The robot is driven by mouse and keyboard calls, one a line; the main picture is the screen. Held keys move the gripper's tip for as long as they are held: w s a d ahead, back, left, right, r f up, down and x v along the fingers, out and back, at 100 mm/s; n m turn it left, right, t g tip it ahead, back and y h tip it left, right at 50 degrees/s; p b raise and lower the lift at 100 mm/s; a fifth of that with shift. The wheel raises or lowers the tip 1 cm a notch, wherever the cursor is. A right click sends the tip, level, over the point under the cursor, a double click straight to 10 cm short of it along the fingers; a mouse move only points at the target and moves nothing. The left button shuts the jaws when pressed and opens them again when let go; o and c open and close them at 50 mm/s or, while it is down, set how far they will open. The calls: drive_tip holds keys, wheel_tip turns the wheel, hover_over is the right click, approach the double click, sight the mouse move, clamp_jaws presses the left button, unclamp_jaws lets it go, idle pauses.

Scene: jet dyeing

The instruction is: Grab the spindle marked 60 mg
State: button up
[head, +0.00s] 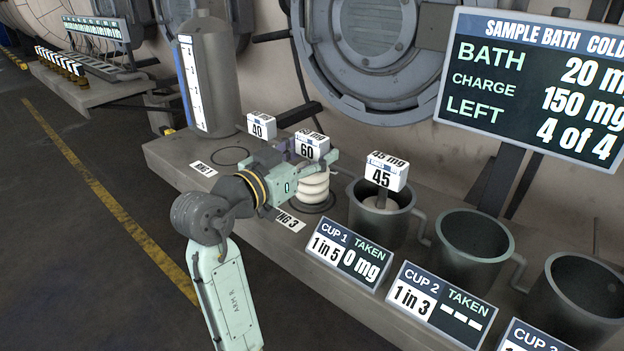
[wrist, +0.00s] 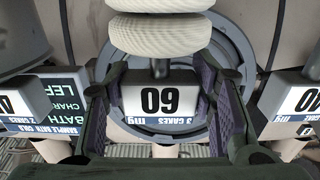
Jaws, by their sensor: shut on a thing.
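The spindle marked 60 mg (head: 311,145) stands upright with white cakes (head: 314,186) under its label block, over a dark round base on the bench. The wrist view shows its label (wrist: 160,97) upside down, reading 60 mg and 3 cakes. My gripper (head: 316,160) is shut on this spindle at the label block, with one finger on each side in the wrist view (wrist: 160,112). The spindle marked 40 (head: 261,126) is behind, mostly hidden by my arm. The spindle marked 45 mg (head: 386,172) stands in the first cup (head: 378,222).
Two open cups (head: 472,250) (head: 580,300) stand to the right behind cup signs (head: 441,304). A grey cylinder (head: 212,75) stands at the back left, near an empty ring mark (head: 230,156). A bath sign (head: 535,85) overhangs the right side.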

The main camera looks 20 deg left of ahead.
clamp_jaws()
drive_tip(key=shift+r, duration=0.1)
